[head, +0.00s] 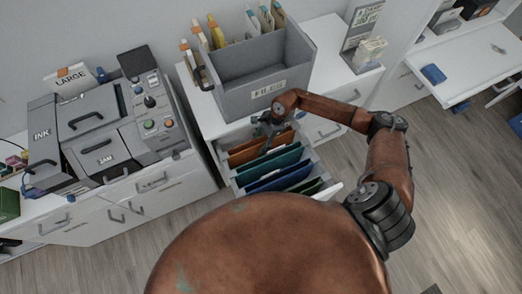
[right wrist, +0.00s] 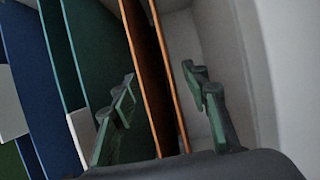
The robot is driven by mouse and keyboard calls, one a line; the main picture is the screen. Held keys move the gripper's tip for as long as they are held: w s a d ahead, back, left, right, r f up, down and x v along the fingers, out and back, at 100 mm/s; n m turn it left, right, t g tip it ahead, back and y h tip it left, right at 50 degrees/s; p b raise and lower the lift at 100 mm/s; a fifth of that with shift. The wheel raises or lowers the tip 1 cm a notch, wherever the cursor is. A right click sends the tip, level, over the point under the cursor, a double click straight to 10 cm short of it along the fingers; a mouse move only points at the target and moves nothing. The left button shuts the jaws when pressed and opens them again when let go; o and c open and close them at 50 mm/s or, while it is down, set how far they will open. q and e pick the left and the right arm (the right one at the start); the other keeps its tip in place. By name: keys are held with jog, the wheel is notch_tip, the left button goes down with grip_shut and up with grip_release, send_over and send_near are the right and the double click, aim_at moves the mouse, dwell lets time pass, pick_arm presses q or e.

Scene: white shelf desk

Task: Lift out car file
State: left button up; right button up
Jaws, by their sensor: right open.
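An open drawer (head: 313,165) in the white cabinet holds upright hanging files. Orange files (head: 262,150) are at the back of the drawer, with teal files (head: 275,162) and a blue file (head: 278,180) in front. My right gripper (head: 266,129) is at the back end of the drawer, over the orange files. In the right wrist view, two orange files (right wrist: 170,85) stand between the open fingers of my right gripper (right wrist: 160,80). No file looks clamped. I cannot read any label to tell which is the car file. My left gripper is not in view.
A grey bin (head: 235,88) with several folders stands on the cabinet top behind the drawer. A printer-like machine (head: 105,125) is at the left. A sign stand (head: 362,35) and small box (head: 369,52) are at the right. The floor at the right is clear.

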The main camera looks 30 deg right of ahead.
jog(key=x, duration=0.2)
jog(key=shift+a+f, duration=0.25)
jog(key=shift+f, duration=0.05)
grip_shut()
dwell(0.4)
